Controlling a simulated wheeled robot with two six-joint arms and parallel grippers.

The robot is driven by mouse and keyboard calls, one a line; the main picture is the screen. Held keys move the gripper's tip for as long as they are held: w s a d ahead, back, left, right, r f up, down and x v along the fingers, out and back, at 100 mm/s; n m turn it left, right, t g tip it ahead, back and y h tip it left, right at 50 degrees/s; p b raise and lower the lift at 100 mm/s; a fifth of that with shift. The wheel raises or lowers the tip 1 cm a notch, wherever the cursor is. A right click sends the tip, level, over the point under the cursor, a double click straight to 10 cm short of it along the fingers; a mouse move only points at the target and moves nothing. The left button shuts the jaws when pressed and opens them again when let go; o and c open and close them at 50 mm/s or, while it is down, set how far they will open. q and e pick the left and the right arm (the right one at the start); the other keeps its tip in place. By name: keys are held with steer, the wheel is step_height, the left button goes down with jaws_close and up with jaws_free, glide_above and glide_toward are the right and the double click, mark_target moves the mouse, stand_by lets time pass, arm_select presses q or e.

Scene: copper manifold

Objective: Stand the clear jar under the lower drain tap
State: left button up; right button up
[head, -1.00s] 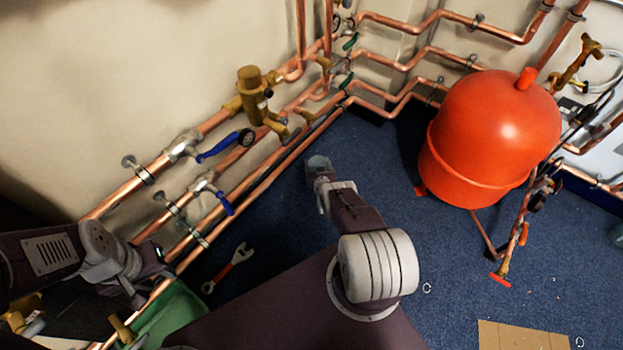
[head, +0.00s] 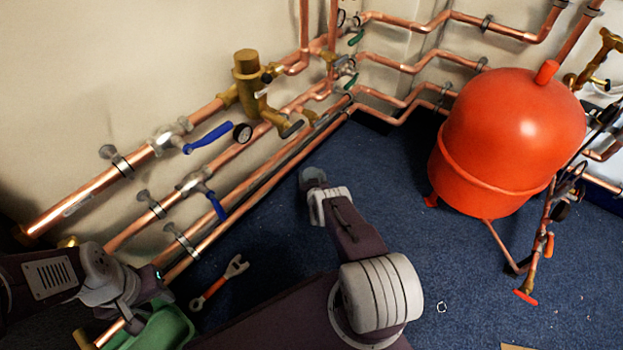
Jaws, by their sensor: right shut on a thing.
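My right gripper (head: 316,192) is above the blue carpet in the middle, shut on a small greyish, see-through thing that looks like the clear jar (head: 313,176). The gripper and the arm hide part of it. A tap with a red handle (head: 525,297) sits low on the copper pipe right of the red vessel, well to the right of my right gripper. An orange handle (head: 549,245) is higher on that pipe. I cannot tell for sure which is the lower drain tap. My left gripper (head: 137,312) is at lower left by the wall pipes; its fingers are unclear.
The big red vessel (head: 510,140) stands at right. Copper pipes with blue lever valves (head: 208,137) run along the left wall. A red-handled spanner (head: 220,282) lies on the carpet, near a green tray (head: 160,330). The carpet (head: 440,265) between my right arm and the vessel is mostly clear.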

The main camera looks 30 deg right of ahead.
steer(key=shift+f+b, duration=0.25)
steer(key=shift+b, duration=0.05)
steer(key=o, duration=1.4)
steer(key=shift+r, duration=0.1)
steer(key=shift+r, duration=0.1)
steer(key=s+r+p, duration=0.1)
steer(key=p, duration=0.2)
steer(key=s+a+r+p, duration=0.1)
steer(key=p, duration=0.2)
steer(key=shift+s, duration=0.2)
steer(key=f+p+v, duration=0.1)
steer(key=p+v, duration=0.8)
steer(key=shift+s, duration=0.15)
